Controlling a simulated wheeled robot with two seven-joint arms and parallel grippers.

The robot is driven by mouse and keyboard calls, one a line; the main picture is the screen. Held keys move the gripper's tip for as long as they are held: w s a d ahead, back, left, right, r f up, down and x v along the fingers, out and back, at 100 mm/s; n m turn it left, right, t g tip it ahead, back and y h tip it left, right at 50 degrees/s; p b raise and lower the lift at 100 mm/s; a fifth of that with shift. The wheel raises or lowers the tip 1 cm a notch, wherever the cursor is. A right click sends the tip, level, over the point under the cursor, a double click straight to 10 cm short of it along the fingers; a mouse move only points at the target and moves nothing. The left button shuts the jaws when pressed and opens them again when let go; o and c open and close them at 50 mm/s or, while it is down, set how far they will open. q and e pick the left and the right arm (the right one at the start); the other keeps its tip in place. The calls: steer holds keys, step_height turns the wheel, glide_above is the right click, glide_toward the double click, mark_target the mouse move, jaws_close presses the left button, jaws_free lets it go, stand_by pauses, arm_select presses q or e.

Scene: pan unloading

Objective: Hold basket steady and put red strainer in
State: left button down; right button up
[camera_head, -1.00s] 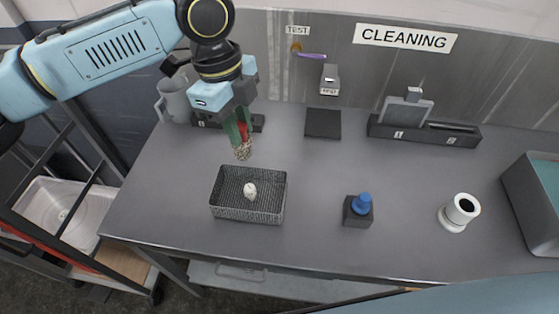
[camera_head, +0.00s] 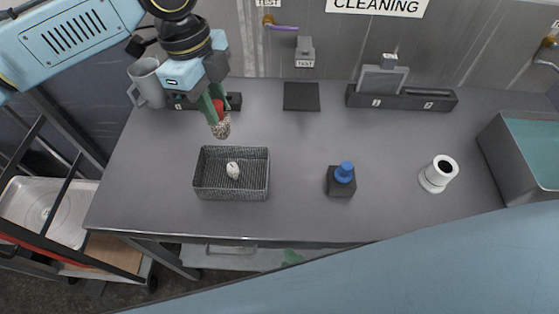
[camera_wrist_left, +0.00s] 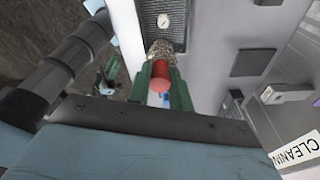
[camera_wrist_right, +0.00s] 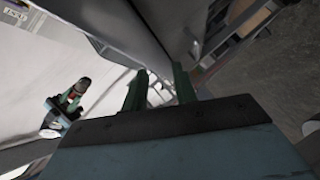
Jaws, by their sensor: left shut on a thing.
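The red strainer (camera_head: 222,124) has a red handle and a mesh head. My left gripper (camera_head: 214,103) is shut on its handle and holds it, mesh down, behind the basket. In the left wrist view the red handle (camera_wrist_left: 160,88) sits between the green fingers.
A dark block with a blue knob (camera_head: 344,173) and a white cylinder (camera_head: 438,174) stand right of the basket. A grey bin (camera_head: 506,160) is at the right edge. A grey jug (camera_head: 148,84) stands at the back left. The table between basket and block is clear.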

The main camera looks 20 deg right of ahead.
arm_select(q)
steer(key=shift+w, duration=0.1)
arm_select(e)
steer(key=w+a+r+y, duration=0.1)
steer(key=w+r, duration=0.1)
steer(key=r, duration=0.1)
steer(key=w+a+r+y, duration=0.1)
steer(key=w+a+r, duration=0.1)
steer(key=w+r, duration=0.1)
steer(key=w+a+r, duration=0.1)
steer(key=w+r, duration=0.1)
steer(key=r, duration=0.1)
steer(key=shift+w+a+r+t+y, duration=0.15)
steer(key=shift+w+r+t+y, duration=0.15)
steer(key=shift+r+t+y, duration=0.1)
steer(key=w+d+r+m+g+y, duration=0.2)
steer(key=w+d+r+m+g, duration=0.25)
steer(key=w+r+g, duration=0.35)
steer(key=shift+g, duration=0.7)
steer(key=f, duration=0.5)
steer(key=s+f, duration=0.1)
steer(key=f, duration=0.2)
steer(key=shift+d+f, duration=0.1)
steer(key=shift+d, duration=0.25)
steer(key=x, duration=0.5)
steer(key=shift+w+a, duration=0.1)
steer(key=shift+a, duration=0.35)
steer(key=shift+x, duration=0.85)
